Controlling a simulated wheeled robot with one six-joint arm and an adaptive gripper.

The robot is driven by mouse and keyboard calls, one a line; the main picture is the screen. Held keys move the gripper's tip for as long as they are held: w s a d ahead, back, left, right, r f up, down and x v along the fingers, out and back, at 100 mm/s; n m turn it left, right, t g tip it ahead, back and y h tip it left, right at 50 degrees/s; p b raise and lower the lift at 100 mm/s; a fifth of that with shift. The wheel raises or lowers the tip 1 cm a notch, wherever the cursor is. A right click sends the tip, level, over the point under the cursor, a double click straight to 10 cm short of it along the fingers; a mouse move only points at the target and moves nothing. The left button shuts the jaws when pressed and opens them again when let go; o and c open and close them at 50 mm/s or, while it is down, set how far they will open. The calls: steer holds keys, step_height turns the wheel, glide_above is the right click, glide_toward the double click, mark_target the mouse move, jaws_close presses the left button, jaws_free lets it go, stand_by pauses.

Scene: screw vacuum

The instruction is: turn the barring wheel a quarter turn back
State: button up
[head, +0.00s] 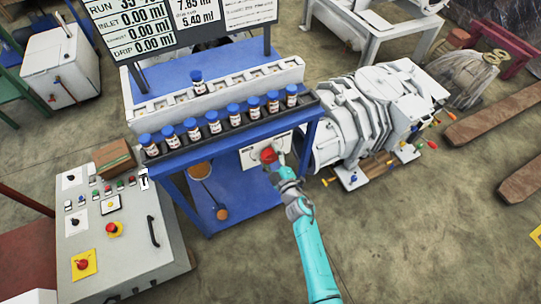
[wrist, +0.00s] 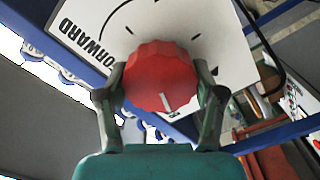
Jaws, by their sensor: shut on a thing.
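The barring wheel is a red scalloped knob (head: 268,154) on a white plate at the right front end of the blue bench. In the wrist view the wheel (wrist: 160,75) fills the middle, and a short white line shows on its near lower face. My gripper (head: 276,162) reaches it from the front. In the wrist view my gripper's two fingers (wrist: 161,88) are closed on opposite sides of the wheel. The white plate (wrist: 95,15) carries black tick marks and the word FORWARD at the left. Part of the plate is hidden behind the wheel.
Several blue-capped bottles (head: 213,121) stand in a rack on the blue bench (head: 180,75). A grey vacuum pump (head: 365,110) stands close on the right. A control cabinet (head: 115,240) stands at the left front. The floor (head: 420,230) at the right front is clear.

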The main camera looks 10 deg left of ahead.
steer(key=shift+n, duration=2.1)
steer(key=o, duration=1.1)
steer(key=shift+o, duration=0.2)
steer(key=shift+s, duration=0.1)
steer(key=v, duration=1.2)
